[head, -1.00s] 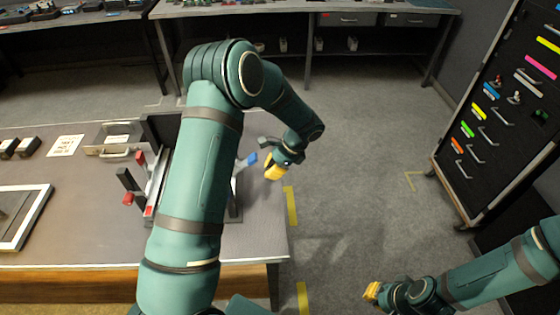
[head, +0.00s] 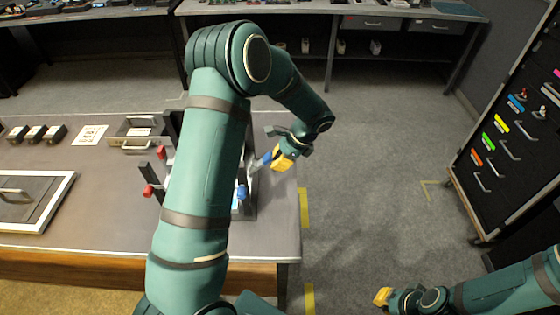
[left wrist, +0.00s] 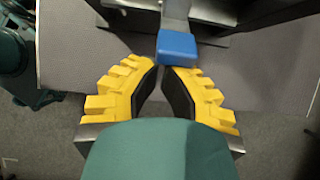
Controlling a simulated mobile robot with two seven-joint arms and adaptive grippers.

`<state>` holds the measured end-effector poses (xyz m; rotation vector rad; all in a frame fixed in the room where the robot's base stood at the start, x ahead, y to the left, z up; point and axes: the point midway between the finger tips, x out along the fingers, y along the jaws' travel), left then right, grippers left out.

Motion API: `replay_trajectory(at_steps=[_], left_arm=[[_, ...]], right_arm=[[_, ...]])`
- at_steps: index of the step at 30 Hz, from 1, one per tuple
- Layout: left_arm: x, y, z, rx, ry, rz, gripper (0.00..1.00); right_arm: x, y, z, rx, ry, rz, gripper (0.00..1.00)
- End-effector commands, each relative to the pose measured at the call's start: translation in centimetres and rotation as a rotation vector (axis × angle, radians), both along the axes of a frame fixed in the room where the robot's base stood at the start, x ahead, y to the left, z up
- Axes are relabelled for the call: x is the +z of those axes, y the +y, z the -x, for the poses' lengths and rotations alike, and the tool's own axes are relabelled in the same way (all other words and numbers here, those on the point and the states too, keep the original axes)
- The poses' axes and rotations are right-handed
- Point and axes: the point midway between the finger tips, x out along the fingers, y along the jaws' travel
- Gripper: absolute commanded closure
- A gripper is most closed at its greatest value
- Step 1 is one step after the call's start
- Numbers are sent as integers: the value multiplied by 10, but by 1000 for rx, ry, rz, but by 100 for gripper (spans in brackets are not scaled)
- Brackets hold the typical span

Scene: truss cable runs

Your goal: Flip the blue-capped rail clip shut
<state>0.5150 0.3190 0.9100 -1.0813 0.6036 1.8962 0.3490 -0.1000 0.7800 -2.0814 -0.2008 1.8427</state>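A lever with a blue cap (head: 266,158) stands up at a tilt from the rail fixture at the table's right side. The cap also shows in the left wrist view (left wrist: 177,47), just beyond my fingertips. My left gripper (head: 281,160) is beside the cap on its right, its yellow fingers close together with nothing seen between them. I cannot tell whether they touch the cap. A second blue piece (head: 241,192) sits lower on the fixture. My left arm hides much of the fixture. My right gripper (head: 382,297) is low at the right, away from the table; its opening is unclear.
Red-capped levers (head: 148,190) stand left of my arm. A tray with a handle (head: 138,136), several dark blocks (head: 34,134) and a framed panel (head: 40,208) are on the table (head: 95,215). A drawer cabinet (head: 505,140) stands right; the floor between is clear.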

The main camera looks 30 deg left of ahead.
Motion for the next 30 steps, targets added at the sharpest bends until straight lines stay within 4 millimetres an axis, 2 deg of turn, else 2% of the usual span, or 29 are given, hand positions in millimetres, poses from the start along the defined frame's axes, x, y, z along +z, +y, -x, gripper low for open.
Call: replay_trajectory(at_steps=[8, 21, 30], left_arm=[[-1, 0, 0, 0, 2, 0, 100], [15, 0, 0, 0, 1, -1, 100], [15, 0, 0, -1, 1, -1, 100]], right_arm=[[-1, 0, 0, 0, 0, 0, 100], [12, 0, 0, 0, 0, 0, 100], [11, 0, 0, 0, 0, 0, 100]])
